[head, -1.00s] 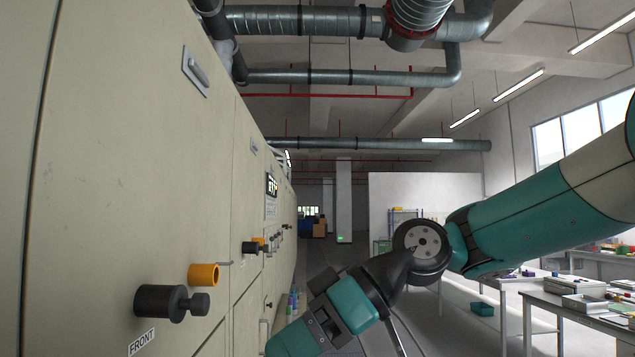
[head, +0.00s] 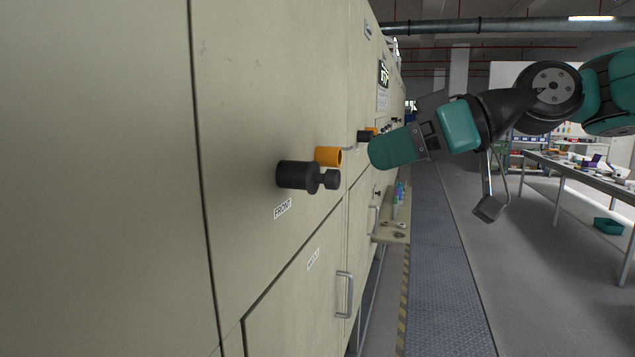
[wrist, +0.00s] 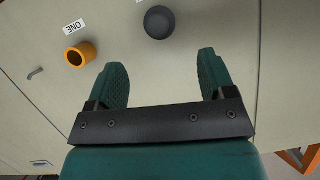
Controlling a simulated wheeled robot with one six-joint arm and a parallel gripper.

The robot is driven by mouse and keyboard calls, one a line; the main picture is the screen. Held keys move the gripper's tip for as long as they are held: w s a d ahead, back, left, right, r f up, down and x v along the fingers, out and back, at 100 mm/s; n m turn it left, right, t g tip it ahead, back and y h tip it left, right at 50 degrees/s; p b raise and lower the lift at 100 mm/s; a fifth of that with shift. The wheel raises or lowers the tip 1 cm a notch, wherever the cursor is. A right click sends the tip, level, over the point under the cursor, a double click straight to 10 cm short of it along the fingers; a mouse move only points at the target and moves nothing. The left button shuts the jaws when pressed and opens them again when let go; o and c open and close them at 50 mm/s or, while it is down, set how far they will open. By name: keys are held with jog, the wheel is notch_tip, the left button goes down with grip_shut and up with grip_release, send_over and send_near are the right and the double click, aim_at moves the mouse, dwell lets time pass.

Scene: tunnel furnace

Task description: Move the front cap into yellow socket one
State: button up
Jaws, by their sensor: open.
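The front cap (head: 332,180) is a black knob at the outer end of a thick black cylinder above the "FRONT" label on the beige furnace wall. In the wrist view, the cap (wrist: 159,22) is a dark round end at the top, ahead of the gap between my fingers. Yellow socket one (wrist: 80,55) is an orange-yellow open ring beside an "ONE" label, left of the fingers; in the head view the yellow socket (head: 328,156) sits just behind the black cylinder. My gripper (wrist: 161,62) is open and empty, apart from both.
A small shelf (head: 392,232) with coloured items juts out below. A door handle (head: 344,295) sticks out low. The aisle (head: 440,270) is clear; a workbench (head: 565,172) stands right.

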aim_at(338, 187)
jog(key=p+x, duration=0.3)
jog(key=x, duration=0.7)
jog(key=shift+w+a+f, duration=0.1)
jog(key=c, duration=1)
jog(key=shift+s+d+b, duration=0.25)
jog(key=shift+d+b, duration=0.05)
jog(key=shift+d, duration=0.4)
jog(key=shift+s+d+b, duration=0.25)
jog(key=shift+d+b, duration=0.05)
jog(key=shift+d, duration=0.35)
jog(key=shift+s+d+b, duration=0.25)
jog(key=shift+d+b, duration=0.05)
jog(key=shift+d, duration=0.4)
jog(key=shift+s+d, duration=0.15)
jog(key=shift+d, duration=0.2)
jog(key=shift+d, duration=0.1)
jog(key=s+d+b, duration=0.2)
jog(key=s+d, duration=0.1)
jog(key=d, duration=0.6)
jog(key=shift+s, duration=0.2)
